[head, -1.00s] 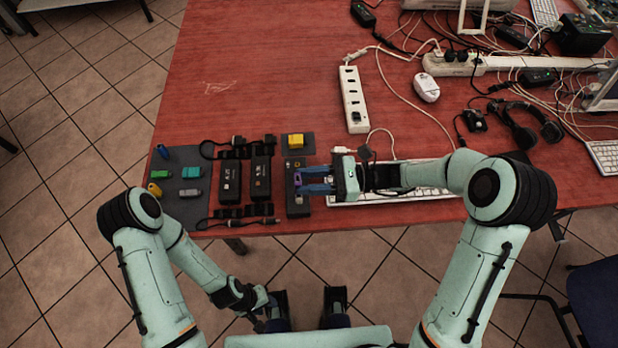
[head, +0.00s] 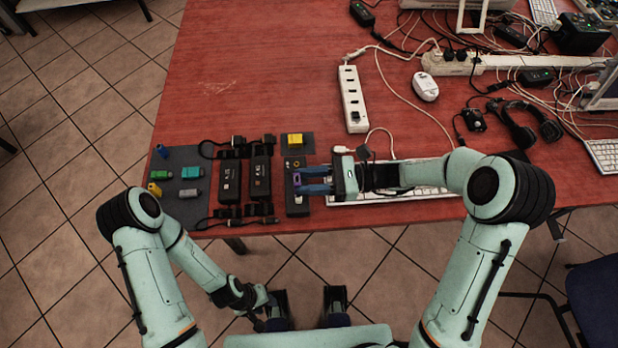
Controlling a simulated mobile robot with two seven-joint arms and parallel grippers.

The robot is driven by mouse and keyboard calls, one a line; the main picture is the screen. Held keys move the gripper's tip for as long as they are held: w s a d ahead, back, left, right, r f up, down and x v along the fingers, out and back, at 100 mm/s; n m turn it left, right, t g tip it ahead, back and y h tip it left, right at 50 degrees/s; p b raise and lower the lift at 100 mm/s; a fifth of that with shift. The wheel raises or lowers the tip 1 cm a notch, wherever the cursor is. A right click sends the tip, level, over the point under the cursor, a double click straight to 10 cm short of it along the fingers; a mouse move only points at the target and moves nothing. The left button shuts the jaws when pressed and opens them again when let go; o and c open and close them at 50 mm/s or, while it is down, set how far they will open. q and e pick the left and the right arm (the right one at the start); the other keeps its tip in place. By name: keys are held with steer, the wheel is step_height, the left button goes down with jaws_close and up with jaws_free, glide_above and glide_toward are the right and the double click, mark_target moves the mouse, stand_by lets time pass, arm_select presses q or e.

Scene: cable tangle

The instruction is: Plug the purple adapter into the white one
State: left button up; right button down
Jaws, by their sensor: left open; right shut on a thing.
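The purple adapter (head: 297,179) is between the fingertips of my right gripper (head: 300,180). That gripper is shut on it and points left, above a narrow black block (head: 297,205). The fingers partly cover the adapter, so I cannot tell if it touches the block. A pale grey-white piece (head: 189,192) lies on the dark mat (head: 185,155) at the left; I cannot tell for sure that it is the white adapter. My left gripper (head: 263,312) is low in the picture, off the table's front edge, open and away from the adapters. Its fingertips are hard to make out.
Blue (head: 163,151), teal (head: 192,171) and yellow (head: 154,189) pieces share the mat. Black power bricks (head: 229,182) with cables lie beside it. A yellow block (head: 295,139) is behind the purple adapter. A keyboard (head: 385,195) lies under my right arm. A white power strip (head: 352,98) stands farther back.

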steer(key=shift+f+b, duration=0.55)
steer(key=shift+f, duration=0.5)
steer(key=c, duration=0.7)
jaws_free()
steer(key=d, duration=1.3)
steer(key=shift+d, duration=0.25)
